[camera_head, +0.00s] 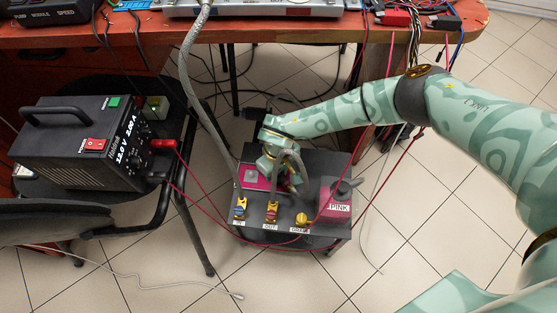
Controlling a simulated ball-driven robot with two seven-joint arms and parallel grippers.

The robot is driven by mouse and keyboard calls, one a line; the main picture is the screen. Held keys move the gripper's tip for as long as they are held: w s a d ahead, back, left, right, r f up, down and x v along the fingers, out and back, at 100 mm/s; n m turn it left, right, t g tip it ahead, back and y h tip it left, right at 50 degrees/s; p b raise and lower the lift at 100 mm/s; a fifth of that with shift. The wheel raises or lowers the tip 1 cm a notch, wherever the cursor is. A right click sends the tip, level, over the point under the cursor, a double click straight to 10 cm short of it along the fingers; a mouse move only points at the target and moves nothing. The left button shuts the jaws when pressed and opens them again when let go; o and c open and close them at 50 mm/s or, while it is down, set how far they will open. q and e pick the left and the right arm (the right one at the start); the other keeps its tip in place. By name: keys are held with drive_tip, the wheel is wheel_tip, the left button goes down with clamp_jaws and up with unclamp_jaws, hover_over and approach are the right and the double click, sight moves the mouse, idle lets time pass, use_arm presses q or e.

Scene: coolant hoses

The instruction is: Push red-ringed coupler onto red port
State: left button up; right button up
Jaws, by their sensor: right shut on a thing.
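My right gripper (284,178) reaches over the dark box (320,162) from behind and is shut on a hose coupler, mostly hidden by the fingers. A grey hose end curves over beside the gripper. The coupler's red ring cannot be made out. The red port (272,210), with some yellow on it, is at the box's front, above the OUT label. It is a little nearer the front than the gripper; whether the coupler touches it cannot be told. My left gripper is out of view.
A blue-and-yellow port (240,208) is left of the red one, a yellow port (302,219) right. A pink tank (336,198) stands on the box's right. A grey hose (186,75) hangs at left. Thin red cables cross the front. A power supply (83,143) stands left.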

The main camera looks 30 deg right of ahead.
drive_tip(key=shift+r+p, duration=1.95)
drive_tip(key=shift+r, duration=1.55)
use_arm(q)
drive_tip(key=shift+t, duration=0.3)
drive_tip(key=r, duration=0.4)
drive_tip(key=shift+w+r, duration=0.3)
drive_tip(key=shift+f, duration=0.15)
use_arm(e)
drive_tip(key=shift+f, duration=0.15)
